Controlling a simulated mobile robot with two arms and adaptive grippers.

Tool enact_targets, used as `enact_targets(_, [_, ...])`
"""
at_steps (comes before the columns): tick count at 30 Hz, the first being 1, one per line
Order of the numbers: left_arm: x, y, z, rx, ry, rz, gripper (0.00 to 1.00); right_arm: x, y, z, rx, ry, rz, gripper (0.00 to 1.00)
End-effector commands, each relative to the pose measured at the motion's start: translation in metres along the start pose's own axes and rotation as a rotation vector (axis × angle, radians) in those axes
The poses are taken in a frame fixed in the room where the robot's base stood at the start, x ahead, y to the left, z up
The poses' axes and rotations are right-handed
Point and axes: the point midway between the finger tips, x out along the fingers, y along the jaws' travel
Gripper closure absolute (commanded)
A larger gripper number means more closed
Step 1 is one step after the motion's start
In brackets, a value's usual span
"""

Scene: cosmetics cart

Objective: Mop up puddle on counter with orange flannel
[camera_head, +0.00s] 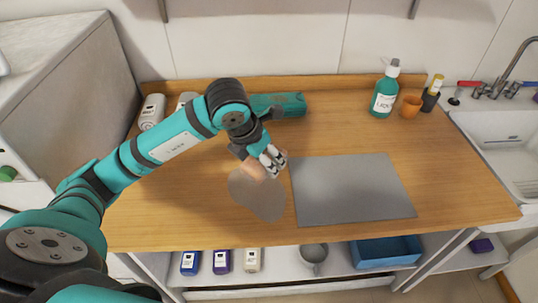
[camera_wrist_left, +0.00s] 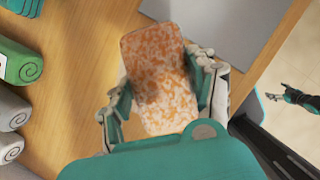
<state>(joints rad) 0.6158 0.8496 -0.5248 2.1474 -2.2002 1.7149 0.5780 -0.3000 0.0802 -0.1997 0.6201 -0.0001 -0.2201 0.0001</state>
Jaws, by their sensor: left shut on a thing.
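The orange flannel (camera_wrist_left: 160,80), speckled orange and white, is held between the fingers of my left gripper (camera_wrist_left: 163,95) in the left wrist view. In the head view my left gripper (camera_head: 268,162) is over the middle of the wooden counter (camera_head: 200,215), and a small part of the flannel (camera_head: 254,171) shows beside its fingers. The grey puddle (camera_head: 260,197) lies just below the gripper in the picture, left of the grey mat (camera_head: 350,190). I cannot tell whether the flannel touches it. My right gripper (camera_wrist_left: 276,92) shows small at the right of the left wrist view, its fingers apart.
Rolled towels (camera_head: 152,112) lie along the back left, with a teal one (camera_head: 290,105) behind my arm. A teal pump bottle (camera_head: 385,92), an orange cup (camera_head: 411,107) and a sink (camera_head: 505,150) are at the right. The front counter strip is clear.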

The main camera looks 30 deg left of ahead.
Motion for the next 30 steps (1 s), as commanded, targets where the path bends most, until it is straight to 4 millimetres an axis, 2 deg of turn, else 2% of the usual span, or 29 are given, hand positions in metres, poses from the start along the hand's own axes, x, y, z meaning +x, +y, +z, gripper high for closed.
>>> enact_targets(1, [-0.005, 0.005, -0.006, -0.005, 0.007, -0.001, 0.67, -0.011, 0.001, -0.001, 0.000, 0.000, 0.000, 0.17])
enact_targets(3, [-0.006, 0.012, -0.013, -0.006, 0.006, -0.003, 0.67, -0.019, 0.001, -0.002, 0.000, 0.000, 0.001, 0.17])
enact_targets(11, [-0.008, 0.032, -0.033, 0.002, -0.002, 0.008, 0.67, -0.034, 0.001, -0.003, 0.000, 0.000, 0.001, 0.17])
enact_targets(20, [0.006, 0.034, -0.040, 0.002, -0.006, 0.009, 0.67, -0.023, 0.001, -0.002, -0.001, 0.000, 0.001, 0.17])
enact_targets(30, [0.039, 0.034, -0.054, 0.003, -0.005, 0.009, 0.67, -0.001, 0.001, 0.000, -0.001, 0.000, 0.001, 0.17])
